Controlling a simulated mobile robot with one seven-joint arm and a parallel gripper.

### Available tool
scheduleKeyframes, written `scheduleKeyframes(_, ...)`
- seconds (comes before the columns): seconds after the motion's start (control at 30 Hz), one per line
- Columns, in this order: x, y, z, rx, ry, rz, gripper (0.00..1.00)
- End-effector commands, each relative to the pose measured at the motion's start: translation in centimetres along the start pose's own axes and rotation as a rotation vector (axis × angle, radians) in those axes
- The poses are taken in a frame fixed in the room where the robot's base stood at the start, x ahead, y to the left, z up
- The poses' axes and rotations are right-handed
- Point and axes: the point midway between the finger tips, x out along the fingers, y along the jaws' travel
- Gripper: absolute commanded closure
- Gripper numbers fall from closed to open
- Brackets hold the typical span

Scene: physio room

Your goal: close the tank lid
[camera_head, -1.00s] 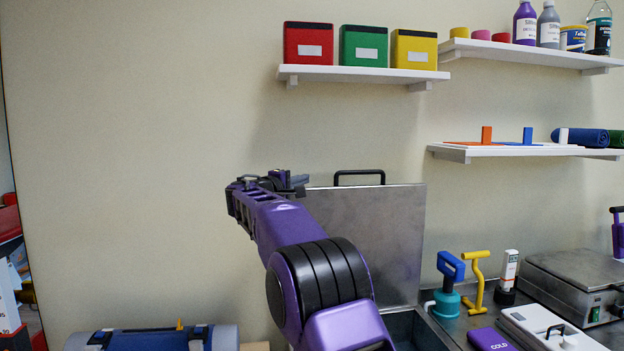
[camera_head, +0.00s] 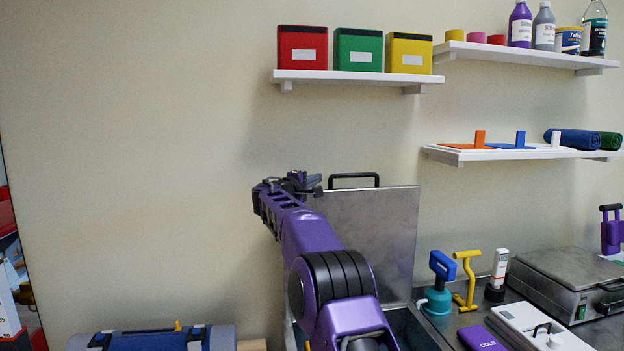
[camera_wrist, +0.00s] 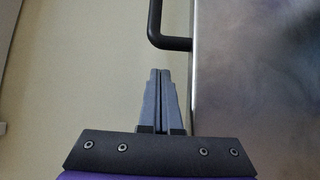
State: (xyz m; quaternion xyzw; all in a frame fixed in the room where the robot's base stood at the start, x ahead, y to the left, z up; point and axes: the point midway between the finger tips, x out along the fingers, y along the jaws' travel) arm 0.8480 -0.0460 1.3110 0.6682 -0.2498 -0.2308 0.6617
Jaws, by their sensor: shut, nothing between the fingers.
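The tank lid (camera_head: 372,235) is a grey metal panel standing upright, open, with a black bar handle (camera_head: 353,177) on its top edge. Below it the tank (camera_head: 415,330) shows a dark open interior, partly hidden by my arm. My gripper (camera_head: 312,186) is shut and empty at the lid's upper left corner, just left of the handle. In the wrist view my gripper (camera_wrist: 158,75) points up beside the lid's edge, and the handle (camera_wrist: 168,42) is just beyond the fingertips to the upper right. I cannot tell whether they touch the lid.
A teal pump (camera_head: 438,290), a yellow tool (camera_head: 467,280) and a purple cold pack (camera_head: 480,338) are right of the tank. A shelf (camera_head: 350,76) with boxes is above the lid. The wall on the left is bare.

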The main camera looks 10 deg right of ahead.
Motion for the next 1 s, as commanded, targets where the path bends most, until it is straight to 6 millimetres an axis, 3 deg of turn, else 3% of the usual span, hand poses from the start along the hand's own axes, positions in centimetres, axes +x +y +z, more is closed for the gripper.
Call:
scheduleKeyframes(0.37,-0.8,0.1,2.2,0.001,0.0,0.001,1.0)
scheduleKeyframes(1.0,-0.9,-0.1,2.2,0.006,0.0,0.006,1.0)
